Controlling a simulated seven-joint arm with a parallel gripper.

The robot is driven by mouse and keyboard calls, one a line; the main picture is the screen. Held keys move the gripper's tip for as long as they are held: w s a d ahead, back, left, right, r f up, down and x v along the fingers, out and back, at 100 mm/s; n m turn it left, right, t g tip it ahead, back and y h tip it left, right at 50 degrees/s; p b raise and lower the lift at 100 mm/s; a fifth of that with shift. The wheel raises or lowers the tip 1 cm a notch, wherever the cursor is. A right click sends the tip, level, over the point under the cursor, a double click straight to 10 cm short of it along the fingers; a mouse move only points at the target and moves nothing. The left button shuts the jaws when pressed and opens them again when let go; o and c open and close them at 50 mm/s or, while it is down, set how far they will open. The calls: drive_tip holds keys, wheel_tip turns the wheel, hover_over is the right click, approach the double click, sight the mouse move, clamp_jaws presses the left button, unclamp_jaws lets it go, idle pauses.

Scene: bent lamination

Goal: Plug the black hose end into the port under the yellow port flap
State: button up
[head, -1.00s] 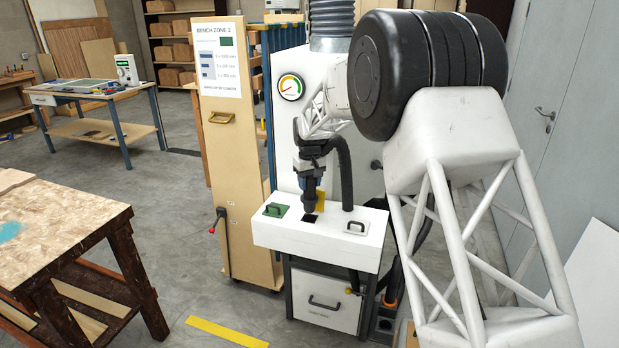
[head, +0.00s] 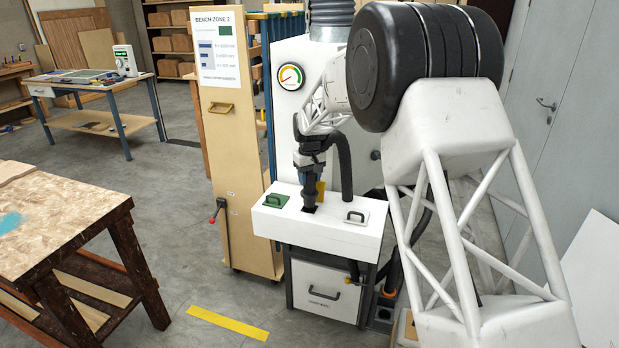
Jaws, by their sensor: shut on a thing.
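My gripper (head: 311,158) is shut on the black hose end (head: 310,189), which points straight down. The black hose (head: 344,168) arches up from the white box (head: 318,231) to it. The yellow port flap (head: 321,187) stands raised just behind the hose end. The dark port (head: 313,210) in front of that flap is mostly covered by the hose end. The tip is at the port opening; I cannot tell how deep it sits.
A green flap (head: 276,200) lies shut to the left, and a white flap with a black handle (head: 356,217) lies to the right. A tall wooden cabinet (head: 226,130) stands at the left. A wooden workbench (head: 60,225) is in the left foreground.

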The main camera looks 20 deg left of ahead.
sight(309, 191)
drive_tip(key=shift+f, duration=0.5)
idle(0.7)
drive_tip(key=shift+f, duration=0.85)
drive_tip(key=shift+f, duration=0.25)
drive_tip(key=shift+f, duration=0.35)
drive_tip(key=shift+f, duration=0.4)
idle(0.4)
drive_tip(key=shift+f, duration=0.65)
drive_tip(key=o, duration=0.9)
drive_tip(key=shift+r, duration=0.15)
